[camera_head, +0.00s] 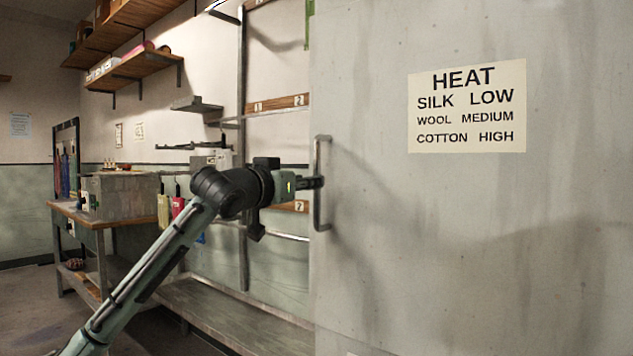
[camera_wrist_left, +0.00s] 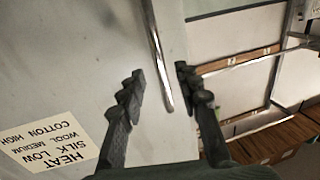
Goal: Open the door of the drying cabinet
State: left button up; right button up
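The grey door (camera_head: 500,230) of the drying cabinet fills the right of the head view. It carries a cream sign (camera_head: 467,106) about heat for silk, wool and cotton. A vertical metal bar handle (camera_head: 318,183) is near its left edge. My left gripper (camera_head: 316,183) reaches the handle from the left at about mid-height. In the left wrist view the handle (camera_wrist_left: 157,50) runs between my two fingers (camera_wrist_left: 160,74), which are apart with a visible gap on each side. I cannot tell whether the door is ajar. My right gripper is not in view.
Left of the door stands a metal rack with numbered wooden slats (camera_head: 277,103) and a low bench (camera_head: 225,312). A wooden table (camera_head: 85,217) with a grey box (camera_head: 125,195) is farther left. Shelves (camera_head: 135,68) hang on the wall. Floor shows at lower left.

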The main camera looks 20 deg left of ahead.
pick_arm(q)
jog(key=w, duration=0.4)
jog(key=w+d+p, duration=0.1)
jog(key=shift+w, duration=0.4)
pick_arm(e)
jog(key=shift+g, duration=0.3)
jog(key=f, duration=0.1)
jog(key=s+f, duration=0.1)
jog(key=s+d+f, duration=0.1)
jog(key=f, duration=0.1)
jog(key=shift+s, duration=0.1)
pick_arm(q)
grip_shut()
